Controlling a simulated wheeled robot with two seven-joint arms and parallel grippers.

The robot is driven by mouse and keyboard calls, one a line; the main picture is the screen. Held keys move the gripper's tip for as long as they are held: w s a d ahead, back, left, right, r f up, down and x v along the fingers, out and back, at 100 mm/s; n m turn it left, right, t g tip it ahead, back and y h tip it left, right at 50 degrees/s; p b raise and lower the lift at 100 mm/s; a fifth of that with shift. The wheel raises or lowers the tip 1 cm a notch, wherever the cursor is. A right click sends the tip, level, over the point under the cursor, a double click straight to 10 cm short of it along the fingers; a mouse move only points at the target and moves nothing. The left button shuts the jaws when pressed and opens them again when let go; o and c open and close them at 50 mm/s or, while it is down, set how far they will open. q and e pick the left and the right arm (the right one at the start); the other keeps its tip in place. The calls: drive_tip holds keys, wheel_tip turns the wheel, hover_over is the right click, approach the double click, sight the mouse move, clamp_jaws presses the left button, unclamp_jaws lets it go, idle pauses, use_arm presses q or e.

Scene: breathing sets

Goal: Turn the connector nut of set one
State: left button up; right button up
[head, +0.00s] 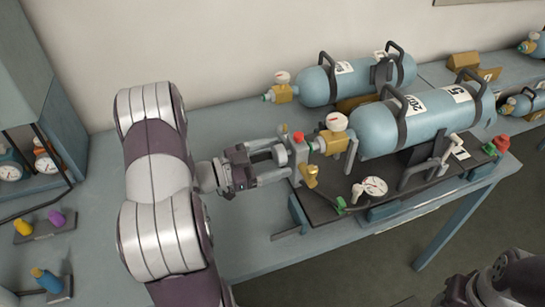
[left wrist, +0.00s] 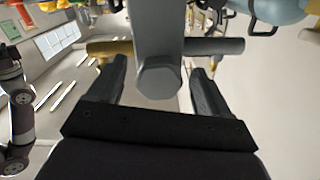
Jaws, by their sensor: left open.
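Set one, the front set, has a blue cylinder (head: 425,120) lying on a dark plate, with a tag that looks like a "1" (head: 460,153). At its left end are a brass valve part with a white gauge (head: 335,122) and a grey block with a red knob (head: 299,140). My left gripper (head: 286,164) is open at that block's left side. In the left wrist view, the left gripper (left wrist: 160,88) has its fingers apart on either side of a grey many-sided end (left wrist: 158,80), apparently the connector nut. Contact cannot be told. My right gripper is not in view.
A second blue cylinder (head: 340,80) with its own gauge lies behind. A round gauge (head: 374,187) and brass lever (head: 311,176) are near the gripper. A cabinet (head: 40,90) and coloured plugs (head: 57,218) are at left.

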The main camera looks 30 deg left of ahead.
use_arm(q)
drive_tip(key=c, duration=1)
drive_tip(key=shift+m, duration=0.4)
drive_tip(key=shift+c, duration=0.2)
drive_tip(key=o, duration=1)
drive_tip(key=shift+o, duration=0.2)
drive_tip(key=shift+s+a, duration=0.1)
drive_tip(key=shift+a, duration=0.05)
drive_tip(key=b+v, duration=0.2)
drive_tip(key=v, duration=1)
drive_tip(key=shift+s, duration=0.2)
drive_tip(key=shift+a, duration=0.1)
